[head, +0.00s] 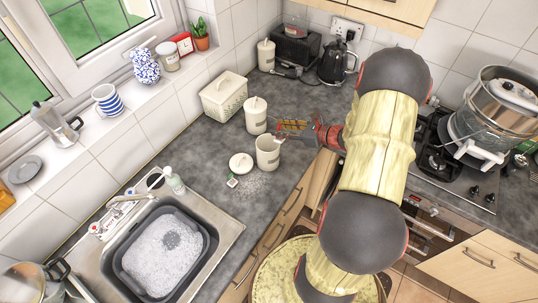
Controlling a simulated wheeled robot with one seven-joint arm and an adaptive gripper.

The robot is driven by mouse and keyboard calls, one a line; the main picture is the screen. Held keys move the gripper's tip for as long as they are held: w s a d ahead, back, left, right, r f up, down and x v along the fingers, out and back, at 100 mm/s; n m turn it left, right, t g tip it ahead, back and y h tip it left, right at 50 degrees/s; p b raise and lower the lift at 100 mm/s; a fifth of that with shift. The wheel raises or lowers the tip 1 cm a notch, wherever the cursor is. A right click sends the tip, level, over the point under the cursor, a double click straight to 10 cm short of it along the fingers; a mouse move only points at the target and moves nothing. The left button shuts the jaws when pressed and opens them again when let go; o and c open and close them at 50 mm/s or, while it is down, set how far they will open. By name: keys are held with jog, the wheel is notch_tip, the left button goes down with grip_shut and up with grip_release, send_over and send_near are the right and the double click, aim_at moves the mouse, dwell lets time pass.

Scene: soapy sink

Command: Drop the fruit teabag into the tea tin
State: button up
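An open cream tin (268,156) with a dark label stands on the grey worktop, right of the sink. Its round lid (241,162) lies beside it on the left. My gripper (282,132) reaches in from the right, just above and behind the tin's right rim. A small whitish piece (280,139) shows at its fingertips; I cannot tell whether it is a teabag or part of the gripper. The finger opening is too small to read. A small white item with a green mark (232,181), perhaps a teabag, lies in front of the lid.
A closed cream canister (256,115) stands close behind the open tin, with a cream basket (223,96) farther back. The sink (165,250) holds a soapy dark basin. A soap bottle (174,180) stands at its back edge. White grains lie near the tin.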

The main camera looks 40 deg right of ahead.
jog(key=v, duration=0.8)
jog(key=shift+s, duration=0.1)
